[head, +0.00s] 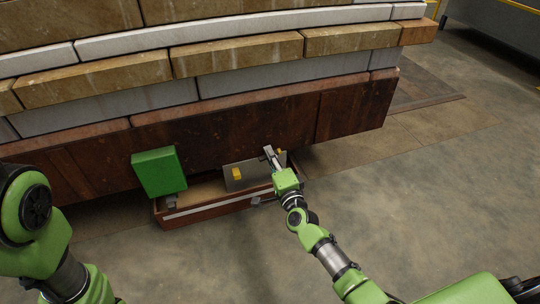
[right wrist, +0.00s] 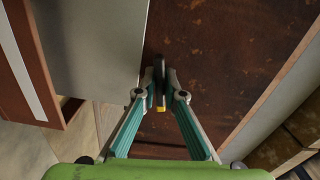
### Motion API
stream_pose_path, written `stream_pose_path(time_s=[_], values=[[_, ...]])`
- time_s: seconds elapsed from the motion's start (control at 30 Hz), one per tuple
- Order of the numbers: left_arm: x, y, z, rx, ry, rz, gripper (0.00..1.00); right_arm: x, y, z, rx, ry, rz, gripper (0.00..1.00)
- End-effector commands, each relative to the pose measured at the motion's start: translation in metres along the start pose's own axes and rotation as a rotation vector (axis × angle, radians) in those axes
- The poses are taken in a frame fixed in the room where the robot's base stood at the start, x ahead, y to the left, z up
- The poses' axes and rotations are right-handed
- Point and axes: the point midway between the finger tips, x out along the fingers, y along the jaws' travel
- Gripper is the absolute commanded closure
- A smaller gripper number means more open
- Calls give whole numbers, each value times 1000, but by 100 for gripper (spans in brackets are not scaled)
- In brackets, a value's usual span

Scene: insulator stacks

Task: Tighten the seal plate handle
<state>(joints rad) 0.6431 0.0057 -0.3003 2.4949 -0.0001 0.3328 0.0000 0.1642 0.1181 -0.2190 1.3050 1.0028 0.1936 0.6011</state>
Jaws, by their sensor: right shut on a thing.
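The seal plate (head: 255,166) is a grey metal plate standing against the low rusty-brown part of the stack. In the right wrist view a pale grey panel (right wrist: 98,45), likely the same plate, fills the upper left. A yellow piece (head: 237,174) sits on its left part, and another yellow piece shows at its right end, beside my right gripper. My right gripper (head: 269,152) reaches that right end. In the right wrist view its fingers (right wrist: 159,95) are closed on a dark handle (right wrist: 159,72) with a yellow tip. My left arm shows at the lower left; its gripper is outside the view.
A green box (head: 158,172) stands left of the plate. A low brown tray or ledge (head: 215,208) with a pale stripe runs below them. Layered tan and grey slabs (head: 235,57) rise behind. The concrete floor (head: 440,190) at the right is clear.

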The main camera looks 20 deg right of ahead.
Motion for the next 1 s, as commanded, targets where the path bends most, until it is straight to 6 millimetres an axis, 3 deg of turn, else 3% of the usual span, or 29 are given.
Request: stream_pose_path(time_s=[0.5,0.53,0.6,1.0], values=[[0,0,1,0,-3,-1,67,0,1,-1,-1,1,2,100],[0,0,1,0,-2,-1,67,0,1,-1,-1,1,2,88],[0,0,1,0,-3,-1,67,0,1,-1,-1,1,2,75],[1,-1,0,0,-1,-4,67,0,0,-1,-29,1,0,75]])
